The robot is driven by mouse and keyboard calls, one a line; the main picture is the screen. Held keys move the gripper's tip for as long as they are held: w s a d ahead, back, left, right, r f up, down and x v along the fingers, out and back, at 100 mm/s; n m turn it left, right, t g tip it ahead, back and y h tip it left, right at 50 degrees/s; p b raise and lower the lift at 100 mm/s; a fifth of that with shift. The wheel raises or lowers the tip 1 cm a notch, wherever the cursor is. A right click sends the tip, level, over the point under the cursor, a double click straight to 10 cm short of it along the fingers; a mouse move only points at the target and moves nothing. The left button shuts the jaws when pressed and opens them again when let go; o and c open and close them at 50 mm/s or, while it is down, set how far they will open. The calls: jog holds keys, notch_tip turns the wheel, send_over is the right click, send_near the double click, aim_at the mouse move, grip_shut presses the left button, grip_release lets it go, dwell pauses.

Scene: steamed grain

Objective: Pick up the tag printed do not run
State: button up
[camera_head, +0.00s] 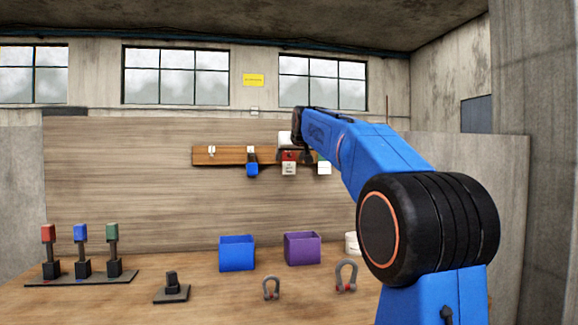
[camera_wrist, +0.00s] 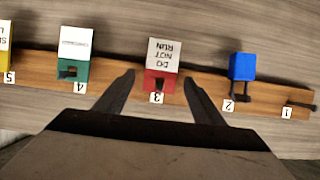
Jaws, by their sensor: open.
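The tag printed DO NOT RUN (camera_wrist: 163,55) has a white face and a red upper part. It hangs at the spot numbered 3 on the wooden rack, and its print shows upside down in the wrist view. It also shows in the head view (camera_head: 289,169), below the end of my arm. My gripper (camera_wrist: 159,75) is open, with one finger on each side of the tag's red part. Nothing is held, and I see gaps between the fingers and the tag. In the head view I cannot make out the fingers clearly.
The rack (camera_wrist: 210,86) also holds a blue tag (camera_wrist: 242,66) at 2, a green and white tag (camera_wrist: 75,45) at 4 and a yellow one (camera_wrist: 5,50) at 5. Hook 1 is bare. Blue (camera_head: 237,254) and purple (camera_head: 302,249) bins, shackles and a switch stand stay below on the table.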

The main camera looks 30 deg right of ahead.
jog(key=shift+w+d+f, duration=0.1)
jog(key=shift+w+f, duration=0.05)
jog(key=shift+w, duration=0.2)
jog(key=c, duration=1.1)
